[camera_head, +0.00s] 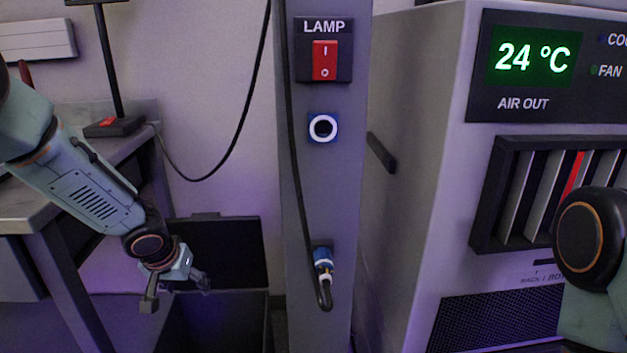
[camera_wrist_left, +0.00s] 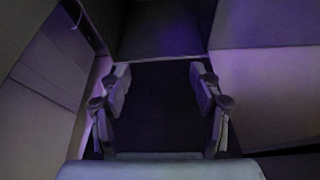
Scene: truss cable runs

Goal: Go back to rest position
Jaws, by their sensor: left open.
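My left gripper (camera_head: 176,292) hangs over a dark open bin (camera_head: 215,322) at the lower left of the head view, its fingers apart and empty. In the left wrist view the two fingers of my left gripper (camera_wrist_left: 161,88) stand wide apart with nothing between them, and dark surfaces lie beyond. My right arm (camera_head: 590,245) shows only in part at the right edge of the head view; its gripper is out of frame.
A grey post (camera_head: 327,200) carries a red lamp switch (camera_head: 325,60), an empty round socket (camera_head: 323,128) and a cable plug (camera_head: 323,262) in a lower socket. An air unit (camera_head: 420,180) stands right. A workbench (camera_head: 85,150) with a lamp base (camera_head: 113,127) stands left.

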